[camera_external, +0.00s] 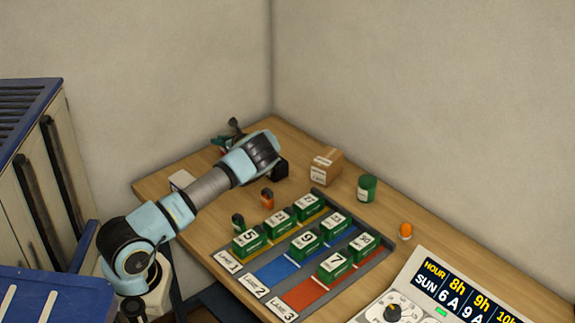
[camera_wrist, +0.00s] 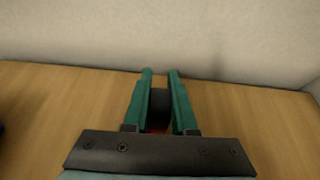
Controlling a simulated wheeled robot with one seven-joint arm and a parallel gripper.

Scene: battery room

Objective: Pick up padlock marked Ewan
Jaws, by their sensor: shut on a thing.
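My gripper (camera_external: 223,142) is at the far left part of the table, past the bent end of my arm. In the wrist view its two green fingers (camera_wrist: 160,76) are nearly parallel and shut on a dark thing (camera_wrist: 158,104) with a bit of red low between them. I cannot read any name on it, so I cannot tell whether it is the padlock marked Ewan. A small orange padlock-like thing (camera_external: 267,199) and a dark green one (camera_external: 238,222) stand on the table nearer the tray, their marks too small to read.
A grey tray (camera_external: 379,259) with yellow, blue and red lanes holds several numbered green blocks. A cardboard box (camera_external: 325,167), a green can (camera_external: 367,188), an orange thing (camera_external: 405,231) and an hour board (camera_external: 470,291) stand to the right. Walls close off the table's back.

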